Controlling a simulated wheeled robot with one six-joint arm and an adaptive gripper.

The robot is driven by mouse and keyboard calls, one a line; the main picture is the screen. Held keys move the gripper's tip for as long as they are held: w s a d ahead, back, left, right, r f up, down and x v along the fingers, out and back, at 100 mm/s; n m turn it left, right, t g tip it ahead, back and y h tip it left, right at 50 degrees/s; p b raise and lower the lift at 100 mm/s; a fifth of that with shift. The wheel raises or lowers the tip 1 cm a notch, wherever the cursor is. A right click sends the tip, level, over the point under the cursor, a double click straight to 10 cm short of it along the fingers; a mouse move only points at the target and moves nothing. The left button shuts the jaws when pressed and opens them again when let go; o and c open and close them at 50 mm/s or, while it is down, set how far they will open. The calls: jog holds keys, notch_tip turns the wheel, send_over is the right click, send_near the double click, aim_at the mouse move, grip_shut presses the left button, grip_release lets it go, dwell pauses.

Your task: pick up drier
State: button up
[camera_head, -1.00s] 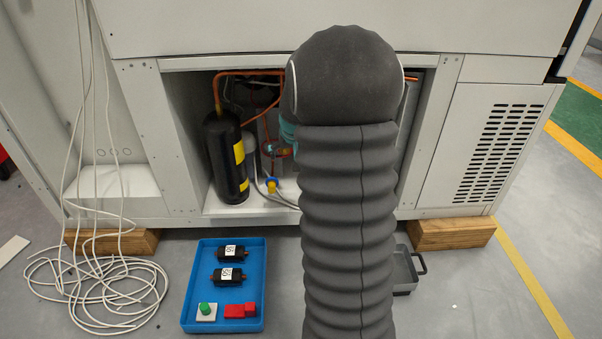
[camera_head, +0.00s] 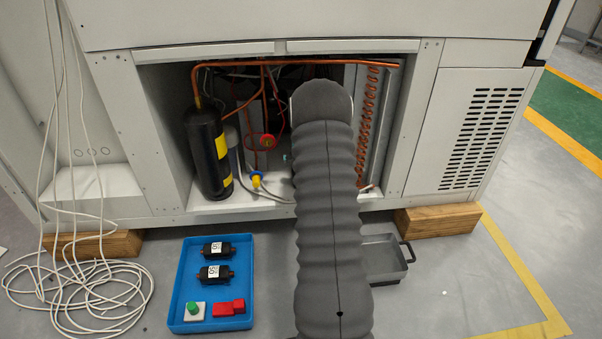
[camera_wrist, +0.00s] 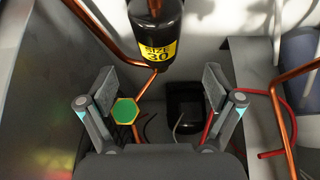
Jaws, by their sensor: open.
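In the wrist view, a black cylinder with a yellow "SIZE 30" label (camera_wrist: 158,35), which looks like a drier, hangs with copper pipe at its ends. My gripper (camera_wrist: 158,86) is open. Its fingers are spread below the cylinder in the picture, with nothing between their tips; I cannot tell the exact distance. In the head view, my arm hides the gripper and this cylinder. Two small black driers with white labels, an upper one (camera_head: 220,249) and a lower one (camera_head: 215,273), lie in the blue tray (camera_head: 176,300) on the floor.
A tall black vessel (camera_head: 204,150) stands left inside the cabinet (camera_head: 115,130). Copper pipes (camera_head: 300,64) and a coil (camera_head: 367,120) surround the opening. A green hexagonal part (camera_wrist: 125,111) shows by the left finger. A grey bin (camera_head: 385,262) and white cables (camera_head: 70,295) are on the floor.

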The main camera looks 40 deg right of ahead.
jog(key=shift+s+b+x, duration=0.15)
jog(key=shift+b+x, duration=0.1)
jog(key=shift+x, duration=1.5)
jog(key=shift+s+b+x, duration=0.2)
jog(key=shift+x, duration=1.6)
jog(key=shift+f, duration=0.15)
jog(key=c, duration=1.4)
jog(key=shift+c, duration=1.1)
